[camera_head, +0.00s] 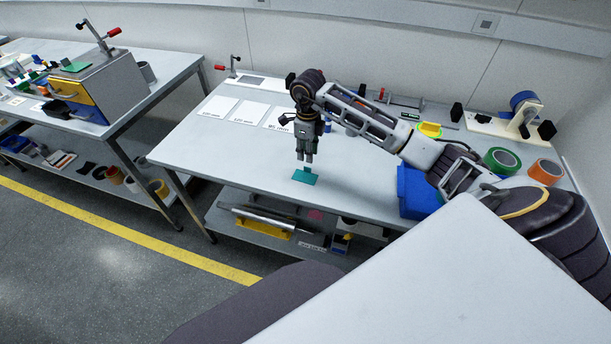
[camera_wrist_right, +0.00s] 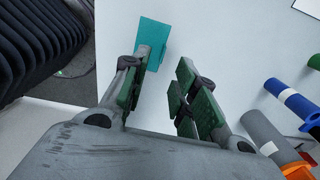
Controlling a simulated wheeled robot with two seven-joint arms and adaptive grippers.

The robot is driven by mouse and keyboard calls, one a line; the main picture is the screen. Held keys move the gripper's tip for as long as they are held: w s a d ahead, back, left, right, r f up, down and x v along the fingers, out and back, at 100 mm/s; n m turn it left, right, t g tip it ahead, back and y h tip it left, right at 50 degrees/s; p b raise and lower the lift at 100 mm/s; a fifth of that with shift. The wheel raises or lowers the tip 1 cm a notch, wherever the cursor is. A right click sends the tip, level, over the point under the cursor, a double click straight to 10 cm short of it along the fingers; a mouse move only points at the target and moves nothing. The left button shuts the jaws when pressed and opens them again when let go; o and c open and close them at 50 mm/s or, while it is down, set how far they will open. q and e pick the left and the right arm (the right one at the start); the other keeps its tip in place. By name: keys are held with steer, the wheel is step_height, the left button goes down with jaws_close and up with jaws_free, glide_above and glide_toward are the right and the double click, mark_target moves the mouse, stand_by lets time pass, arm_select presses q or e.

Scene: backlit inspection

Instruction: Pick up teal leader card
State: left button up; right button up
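The teal leader card (camera_head: 304,178) lies flat on the pale table near its front edge. In the right wrist view the card (camera_wrist_right: 153,38) shows beyond the tip of the left-hand finger, which overlaps its near part. My right gripper (camera_head: 305,159) points down just above the card in the head view. In the right wrist view the right gripper (camera_wrist_right: 163,72) is open, with a clear gap between its green-padded fingers and nothing held. I cannot tell whether a fingertip touches the card. My left gripper is not in view.
White sheets (camera_head: 249,112) lie at the table's back left. A blue bin (camera_head: 418,192) stands at the front right. Green tape (camera_head: 502,160), orange tape (camera_head: 545,172) and a tape dispenser (camera_head: 507,122) are at the right. The tabletop left of the card is clear.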

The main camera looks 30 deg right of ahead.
mark_target(305, 174)
steer(key=shift+f, duration=1.4)
steer(key=shift+w+d+f+p, duration=0.1)
steer(key=shift+f+p, duration=0.1)
steer(key=shift+f, duration=1.1)
steer(key=shift+w+d+f+p, duration=0.1)
steer(key=shift+f+p, duration=0.1)
steer(key=shift+f, duration=1.05)
jaws_close()
